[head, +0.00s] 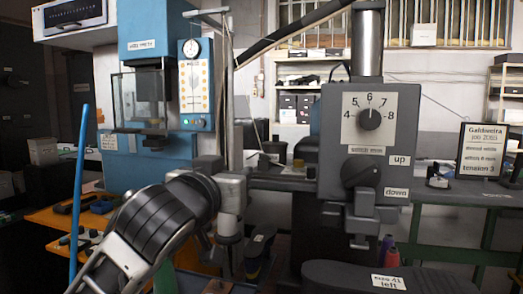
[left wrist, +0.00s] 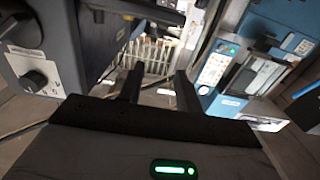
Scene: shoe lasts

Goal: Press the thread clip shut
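I cannot pick out the thread clip with certainty in either view. The grey machine head (head: 370,140) has a dial (head: 370,118) pointing near 6. Below it is a dark knob (head: 361,174) between "up" and "down" labels, with a small grey block (head: 364,205) under it. My left arm comes in from the lower left in the head view and ends left of this machine head; its fingers cannot be made out there. In the left wrist view my left gripper (left wrist: 159,86) has its two dark fingers apart, with nothing visible between them. My right gripper is not in view.
A blue machine (head: 155,70) with a dotted panel (head: 196,85) stands at left. A blue rod (head: 79,190) rises beside an orange bench (head: 70,218). A "tension 3" sign (head: 486,151) stands at right. A dark last labelled "left" (head: 388,282) lies at the front right.

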